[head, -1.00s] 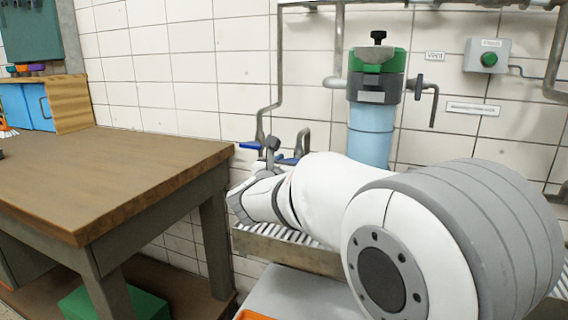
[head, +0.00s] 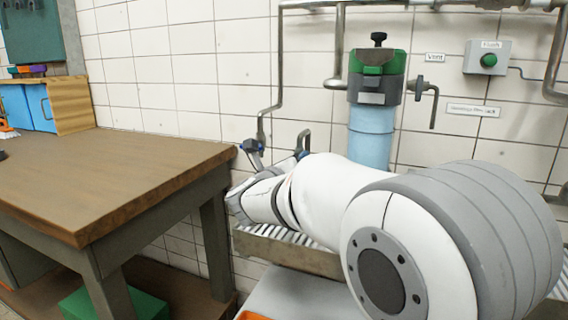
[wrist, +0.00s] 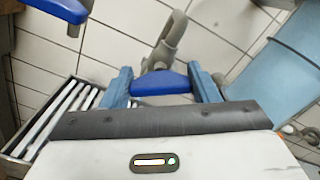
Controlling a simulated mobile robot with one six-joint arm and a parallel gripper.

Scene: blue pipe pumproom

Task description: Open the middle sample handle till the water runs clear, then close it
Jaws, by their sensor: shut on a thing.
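In the wrist view, a blue sample handle (wrist: 162,84) on a grey tap (wrist: 172,42) lies between the two blue-grey fingers of my gripper (wrist: 161,78). The gripper is shut on it. A second blue handle (wrist: 58,8) is at the top left, apart from the fingers. In the head view, my gripper (head: 254,148) is at the wall taps, beyond the table corner; it and my arm hide most of the handles. I see no running water, and the outlet under the held handle is hidden.
A slatted drain tray (head: 285,250) is below the taps. A blue filter housing (head: 371,130) with a green and grey head stands to the right. A green button box (head: 488,58) is on the wall. A wooden table (head: 110,170) is at the left.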

